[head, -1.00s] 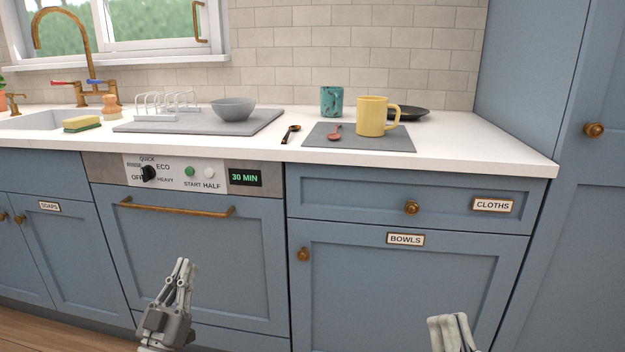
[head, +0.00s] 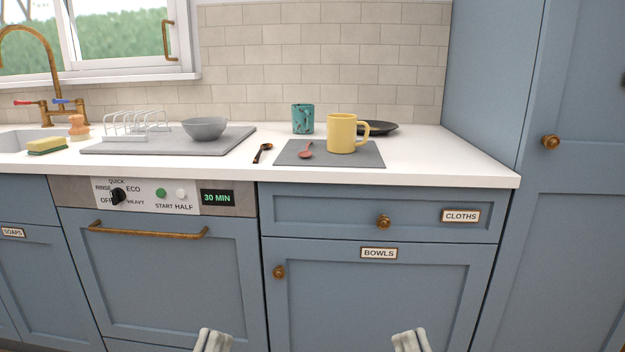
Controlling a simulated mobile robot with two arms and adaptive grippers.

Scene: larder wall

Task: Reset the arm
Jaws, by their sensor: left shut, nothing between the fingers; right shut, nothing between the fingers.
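My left gripper (head: 213,341) shows only its fingertips at the bottom edge of the head view, in front of the dishwasher. It is shut and empty. My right gripper (head: 410,341) also shows only its fingertips at the bottom edge, in front of the cupboard labelled BOWLS. It is shut and empty. Both are well below the counter and touch nothing that I can see. The rest of both arms is out of view.
The dishwasher handle (head: 148,234) juts out.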

